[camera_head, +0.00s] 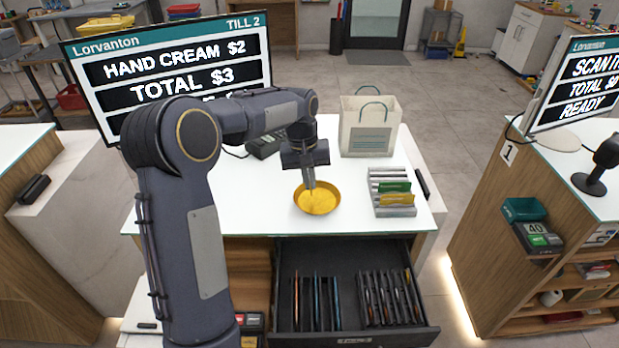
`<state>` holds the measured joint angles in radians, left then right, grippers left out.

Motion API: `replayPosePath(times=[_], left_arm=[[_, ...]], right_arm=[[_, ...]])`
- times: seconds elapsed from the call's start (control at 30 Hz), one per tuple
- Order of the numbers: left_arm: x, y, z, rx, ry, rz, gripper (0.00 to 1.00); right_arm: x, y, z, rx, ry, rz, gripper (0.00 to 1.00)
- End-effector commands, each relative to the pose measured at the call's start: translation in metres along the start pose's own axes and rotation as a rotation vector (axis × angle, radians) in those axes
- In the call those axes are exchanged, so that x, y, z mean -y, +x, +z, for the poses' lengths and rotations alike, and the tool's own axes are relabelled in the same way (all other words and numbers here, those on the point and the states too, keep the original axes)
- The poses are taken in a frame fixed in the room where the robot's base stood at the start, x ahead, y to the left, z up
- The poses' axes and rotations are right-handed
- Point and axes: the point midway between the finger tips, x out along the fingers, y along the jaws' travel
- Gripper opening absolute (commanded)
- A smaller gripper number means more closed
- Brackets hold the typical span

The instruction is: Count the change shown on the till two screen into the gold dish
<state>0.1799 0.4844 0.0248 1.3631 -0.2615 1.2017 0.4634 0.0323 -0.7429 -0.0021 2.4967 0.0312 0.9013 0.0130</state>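The till two screen (170,66) stands at the back left and reads TILL 2, HAND CREAM $2, TOTAL $3. A lower line on it is mostly hidden behind my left arm. The gold dish (325,203) sits on the white counter near its front edge. My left gripper (309,185) points down over the dish's back left part, its thin fingers close together. I cannot tell whether they hold anything or touch the dish. The open till drawer (350,254) below the counter has narrow slots with thin upright pieces, too small to identify. My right gripper is out of view.
A paper bag (371,125) stands at the back of the counter. A grey rack (388,174) with green and yellow items is right of the dish. A dark card terminal (265,146) is behind my arm. Another counter with a second screen (580,82) stands at the right.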

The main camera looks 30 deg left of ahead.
Motion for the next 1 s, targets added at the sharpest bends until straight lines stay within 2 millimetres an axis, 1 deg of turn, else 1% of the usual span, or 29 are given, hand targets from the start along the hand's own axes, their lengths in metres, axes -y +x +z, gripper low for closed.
replayPosePath(times=[0.17,0.37,0.4,0.63,0.73,0.83,1.0], left_arm=[[0.0,-0.001,0.0,0.0,0.0,0.0,0.0],[0.0,-0.001,0.0,0.0,0.0,0.0,0.26],[0.0,-0.001,0.0,0.0,0.0,0.0,0.27],[0.0,-0.001,0.0,0.0,0.0,0.0,0.27],[0.0,-0.007,-0.001,-0.002,0.0,0.0,0.27],[0.0,-0.02,-0.001,-0.004,-0.001,0.001,0.27],[0.0,-0.051,-0.001,-0.004,-0.001,0.0,0.27]], right_arm=[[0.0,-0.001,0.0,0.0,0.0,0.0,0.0],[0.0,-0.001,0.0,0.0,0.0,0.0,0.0],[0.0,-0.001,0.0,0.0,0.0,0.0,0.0],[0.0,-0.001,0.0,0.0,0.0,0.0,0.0],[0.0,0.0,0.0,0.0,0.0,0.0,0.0],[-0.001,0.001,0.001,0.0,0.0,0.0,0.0],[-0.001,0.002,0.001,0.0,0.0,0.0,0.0]])
